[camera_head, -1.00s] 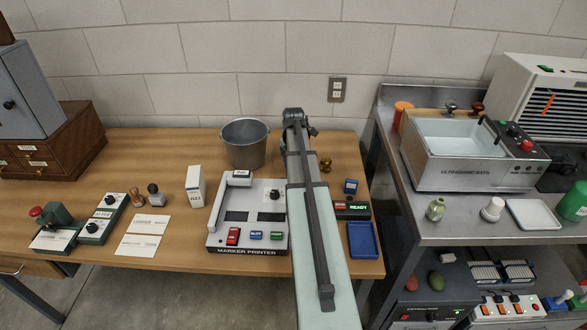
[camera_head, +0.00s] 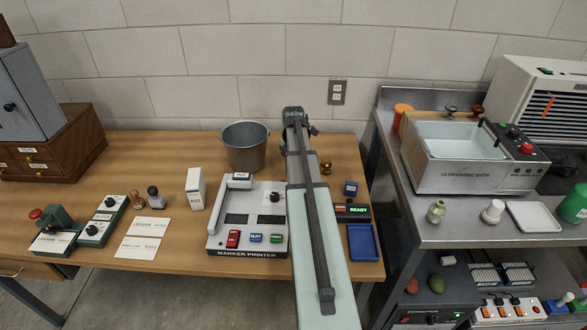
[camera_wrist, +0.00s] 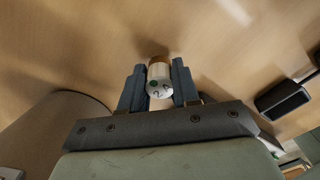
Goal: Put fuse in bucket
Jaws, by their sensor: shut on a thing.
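The fuse (camera_wrist: 159,80) is a short pale cylinder with a copper-brown far end and a marked white near end. My gripper (camera_wrist: 160,82) is shut on it, one dark finger on each side, in the wrist view. In the head view my arm hides the fuse and the fingers. The bucket (camera_head: 245,150) is a grey metal pail, upright and open at the top, at the back of the wooden table. It stands just left of the end of my arm. A large rounded grey-brown shape (camera_wrist: 55,135) at the left of the wrist view may be the bucket; I cannot tell.
A marker printer (camera_head: 247,252) sits in front of the bucket, left of my arm. A small white box (camera_head: 195,188) stands left of it. A brass object (camera_head: 325,167) and a blue tray (camera_head: 362,241) are right of my arm.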

